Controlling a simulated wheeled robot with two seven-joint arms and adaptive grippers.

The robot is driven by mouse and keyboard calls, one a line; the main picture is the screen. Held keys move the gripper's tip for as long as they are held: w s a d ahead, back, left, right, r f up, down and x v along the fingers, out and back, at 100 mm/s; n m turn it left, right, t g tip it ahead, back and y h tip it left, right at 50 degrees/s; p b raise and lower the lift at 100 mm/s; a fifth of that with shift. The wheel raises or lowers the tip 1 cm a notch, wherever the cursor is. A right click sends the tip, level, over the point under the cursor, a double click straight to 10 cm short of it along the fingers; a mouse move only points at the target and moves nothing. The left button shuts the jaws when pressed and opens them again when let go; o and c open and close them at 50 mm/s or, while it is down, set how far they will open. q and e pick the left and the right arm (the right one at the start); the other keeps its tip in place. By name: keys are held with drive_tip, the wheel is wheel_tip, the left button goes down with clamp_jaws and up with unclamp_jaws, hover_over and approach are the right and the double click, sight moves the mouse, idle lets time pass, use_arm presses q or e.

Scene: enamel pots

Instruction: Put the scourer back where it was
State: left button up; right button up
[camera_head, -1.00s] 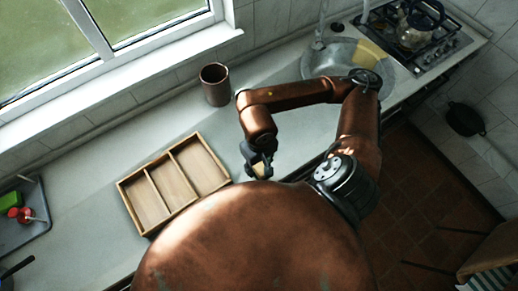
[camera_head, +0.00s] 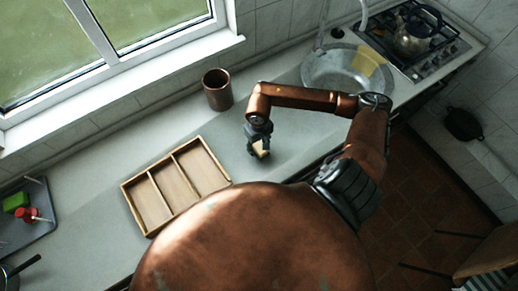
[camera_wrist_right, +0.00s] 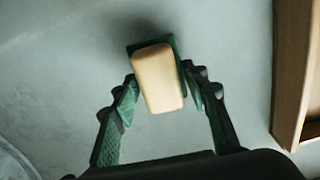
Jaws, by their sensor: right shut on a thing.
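The scourer (camera_wrist_right: 158,78) is a pale yellow block with a dark green layer, seen best in the right wrist view. It also shows small in the head view (camera_head: 262,149), over the grey counter to the right of the wooden tray. My right gripper (camera_wrist_right: 160,92) is shut on it, one finger on each side. In the head view my right gripper (camera_head: 259,143) points down at the counter. A shadow lies beside the scourer; I cannot tell whether it touches the counter. My left gripper is not in view.
A wooden tray with three compartments (camera_head: 152,205) stands empty at left. A brown cup (camera_head: 217,90) is near the window. A sink (camera_head: 318,72) with a yellow item (camera_head: 369,60) and a hob with a kettle (camera_head: 415,35) are at right. A grey tray (camera_head: 40,240) holds green and red things.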

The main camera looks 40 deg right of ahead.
sight(259, 150)
wheel_tip(259, 150, down, 2)
drive_tip(key=shift+s+a+f+p, duration=0.1)
drive_tip(key=shift+p, duration=0.25)
drive_tip(key=shift+f, duration=0.2)
drive_tip(key=shift+f, duration=0.2)
drive_tip(key=o, duration=1)
drive_tip(key=shift+r, duration=0.1)
